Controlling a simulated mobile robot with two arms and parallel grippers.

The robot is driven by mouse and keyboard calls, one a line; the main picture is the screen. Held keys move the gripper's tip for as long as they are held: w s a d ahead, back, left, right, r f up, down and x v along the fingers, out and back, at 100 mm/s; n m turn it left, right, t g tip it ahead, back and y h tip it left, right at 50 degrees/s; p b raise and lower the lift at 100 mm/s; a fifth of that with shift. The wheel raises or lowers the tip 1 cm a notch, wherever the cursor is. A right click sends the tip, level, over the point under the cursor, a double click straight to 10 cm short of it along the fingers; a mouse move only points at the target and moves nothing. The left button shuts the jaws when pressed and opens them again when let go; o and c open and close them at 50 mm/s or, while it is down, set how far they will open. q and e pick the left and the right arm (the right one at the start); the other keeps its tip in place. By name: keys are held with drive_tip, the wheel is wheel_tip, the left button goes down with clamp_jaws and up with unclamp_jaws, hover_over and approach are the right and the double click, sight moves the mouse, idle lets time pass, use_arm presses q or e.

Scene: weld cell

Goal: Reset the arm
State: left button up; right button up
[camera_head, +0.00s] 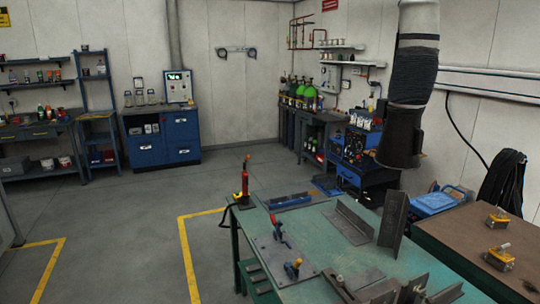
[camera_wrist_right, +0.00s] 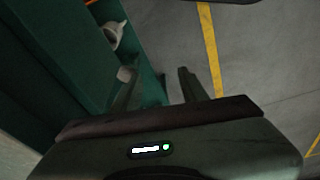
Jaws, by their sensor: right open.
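My right gripper (camera_wrist_right: 157,76) shows in the right wrist view, its two dark fingers apart with nothing between them. It hangs beside the green side of a table or stand, over the grey floor. Neither of my grippers shows in the head view, and my left gripper is in no view. The task names no object apart from the arm.
A green welding table (camera_head: 316,228) with steel angle pieces (camera_head: 348,221) and toggle clamps (camera_head: 292,269) fills the lower right. A brown table (camera_head: 462,237) stands right of it. A blue cabinet (camera_head: 161,137) is at the back. Grey floor (camera_head: 120,215) is clear at the left.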

use_arm(q)
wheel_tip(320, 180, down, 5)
drive_tip(key=b, duration=0.4)
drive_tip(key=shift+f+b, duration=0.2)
drive_tip(key=shift+b, duration=0.15)
use_arm(e)
drive_tip(key=s+d+f, duration=0.1)
drive_tip(key=s+f, duration=0.8)
drive_tip(key=f, duration=0.3)
drive_tip(key=s+d+f+g, duration=0.1)
drive_tip(key=s+d+f, duration=0.1)
drive_tip(key=s+f, duration=0.6)
wheel_tip(320, 180, down, 4)
drive_tip(key=shift+s+r, duration=0.15)
drive_tip(key=shift+s, duration=0.25)
drive_tip(key=shift+d, duration=0.1)
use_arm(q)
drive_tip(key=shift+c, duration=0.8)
use_arm(e)
drive_tip(key=shift+c, duration=0.8)
